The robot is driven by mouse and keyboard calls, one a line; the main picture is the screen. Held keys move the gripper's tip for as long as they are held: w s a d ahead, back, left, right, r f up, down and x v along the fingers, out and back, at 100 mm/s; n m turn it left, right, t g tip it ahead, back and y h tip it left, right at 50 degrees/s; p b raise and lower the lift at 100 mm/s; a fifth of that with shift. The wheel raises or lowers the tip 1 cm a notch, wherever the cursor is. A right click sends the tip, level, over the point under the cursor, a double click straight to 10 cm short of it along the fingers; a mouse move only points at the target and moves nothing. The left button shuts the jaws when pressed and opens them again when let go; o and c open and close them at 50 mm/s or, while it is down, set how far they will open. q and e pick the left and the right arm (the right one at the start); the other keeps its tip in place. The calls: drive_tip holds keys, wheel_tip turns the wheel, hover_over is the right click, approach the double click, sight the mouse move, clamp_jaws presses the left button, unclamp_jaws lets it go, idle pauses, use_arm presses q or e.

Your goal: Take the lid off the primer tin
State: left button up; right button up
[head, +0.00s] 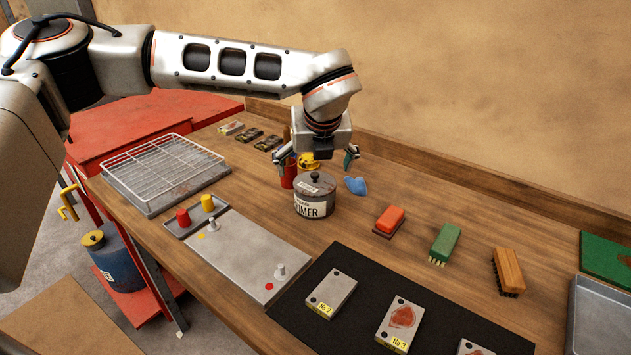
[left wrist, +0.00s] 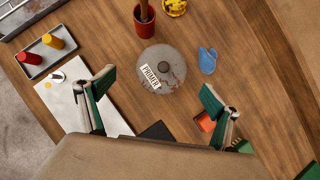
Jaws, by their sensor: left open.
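The primer tin (head: 314,203) stands upright on the wooden bench, a grey tin with a white label reading in part "IMER". Its lid (head: 316,182), with a dark knob on top, sits on the tin. In the left wrist view the lid (left wrist: 161,69) shows from above with a "PRIMER" label. My left gripper (head: 317,164) is open, its fingers spread above and slightly behind the tin in the head view. In the left wrist view the open fingers (left wrist: 157,92) lie either side of and below the lid, with nothing between them. My right gripper is not in view.
A red cup (head: 288,172) and a yellow object (head: 308,161) stand close behind the tin, with a blue item (head: 355,185) to its right. A grey plate (head: 240,255) lies in front. Brushes (head: 390,219) stand at right. A wire rack (head: 160,165) is at left.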

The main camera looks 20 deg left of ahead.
sight(315, 178)
use_arm(q)
drive_tip(key=x, duration=0.5)
drive_tip(key=shift+w+d+f, duration=0.1)
drive_tip(key=shift+w+d, duration=0.05)
drive_tip(key=shift+d, duration=0.05)
drive_tip(key=c, duration=2.2)
clamp_jaws()
